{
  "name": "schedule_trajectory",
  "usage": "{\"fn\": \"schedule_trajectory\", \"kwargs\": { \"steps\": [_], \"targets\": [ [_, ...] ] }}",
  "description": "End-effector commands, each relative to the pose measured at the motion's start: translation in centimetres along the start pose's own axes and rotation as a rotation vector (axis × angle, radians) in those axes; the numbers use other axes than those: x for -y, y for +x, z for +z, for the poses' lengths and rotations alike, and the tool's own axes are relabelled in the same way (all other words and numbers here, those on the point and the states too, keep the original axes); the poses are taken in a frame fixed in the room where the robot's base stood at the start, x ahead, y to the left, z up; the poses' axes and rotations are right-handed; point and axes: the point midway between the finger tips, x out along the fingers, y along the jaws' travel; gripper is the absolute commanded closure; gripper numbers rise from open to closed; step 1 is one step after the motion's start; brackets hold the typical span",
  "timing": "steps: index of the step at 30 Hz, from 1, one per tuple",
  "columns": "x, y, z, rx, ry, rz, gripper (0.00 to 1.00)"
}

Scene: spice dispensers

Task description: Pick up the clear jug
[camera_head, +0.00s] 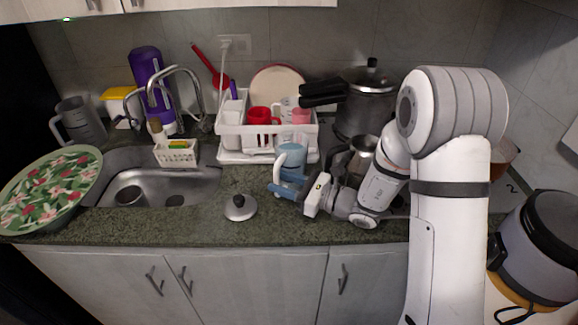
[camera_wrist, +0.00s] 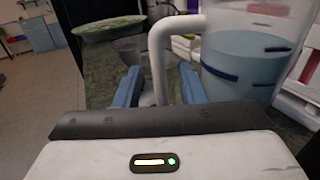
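A clear jug (camera_head: 291,157) with a light-blue lower part stands upright on the counter in front of the dish rack. In the wrist view the jug (camera_wrist: 245,65) is at the right, with its pale handle (camera_wrist: 157,62) towards me. My gripper (camera_head: 284,187) comes in low from the right in the head view. In the wrist view its blue fingers (camera_wrist: 158,90) are apart, one on each side of the handle, with visible gaps. The lower end of the handle is partly hidden by the gripper body.
A white dish rack (camera_head: 230,130) with cups stands behind the jug. A pot lid (camera_head: 240,207) lies to the left in front. A metal pitcher (camera_head: 362,152) and pressure cooker (camera_head: 365,105) are close to my arm. A grey see-through pitcher (camera_head: 80,122) stands far left, beyond the sink (camera_head: 150,190).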

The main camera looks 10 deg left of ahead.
Motion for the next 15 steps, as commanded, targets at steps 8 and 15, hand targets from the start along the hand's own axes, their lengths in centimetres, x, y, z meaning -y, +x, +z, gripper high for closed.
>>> {"fn": "schedule_trajectory", "kwargs": {
  "steps": [8,15],
  "targets": [
    [-0.1,2.1,0.0,0.000,0.000,0.000,0.64],
    [-0.1,2.0,-0.1,0.000,-0.001,0.001,0.72]
  ]
}}
